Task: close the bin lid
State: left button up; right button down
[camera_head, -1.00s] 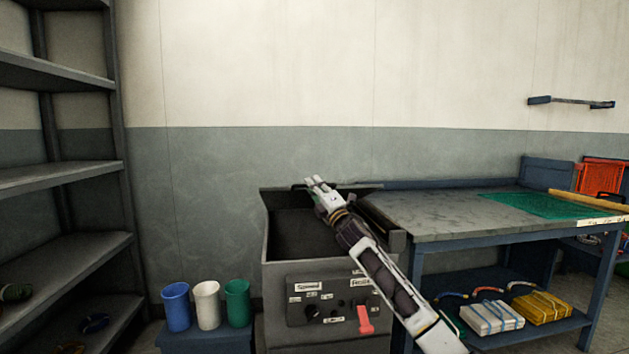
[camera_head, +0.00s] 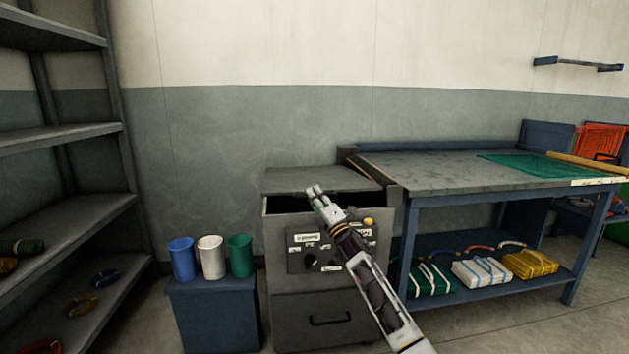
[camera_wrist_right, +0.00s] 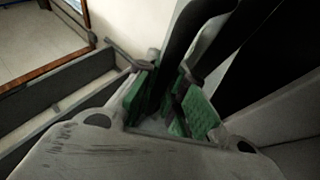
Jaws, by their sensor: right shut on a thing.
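The grey bin (camera_head: 283,236) stands in the middle of the head view, left of the workbench. Its flat grey lid (camera_head: 300,180) lies almost level over the top, with a dark gap under its front edge. My right gripper (camera_head: 316,190) is at the lid's front edge and is shut on the lid's handle; the fingers hide the handle in the head view. In the right wrist view the green finger pads (camera_wrist_right: 172,100) are close together, and what lies between them is hard to make out. My left gripper is not in view.
The bin front has a labelled control panel (camera_head: 310,258) and a drawer handle (camera_head: 330,320). Blue, white and green cups (camera_head: 210,257) stand on a blue box (camera_head: 212,310) at left. The workbench (camera_head: 430,172) is close on the right, with shelves (camera_head: 60,137) far left.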

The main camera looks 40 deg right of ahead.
send_over(315, 231)
notch_tip(315, 231, down, 8)
jog(key=shift+w, duration=0.15)
jog(key=shift+a+f, duration=0.1)
jog(key=shift+f, duration=0.65)
jog(key=c, duration=1.5)
grip_release()
jog(key=shift+r, duration=0.1)
jog(key=shift+r, duration=0.7)
notch_tip(315, 231, up, 9)
jog(key=shift+f, duration=0.1)
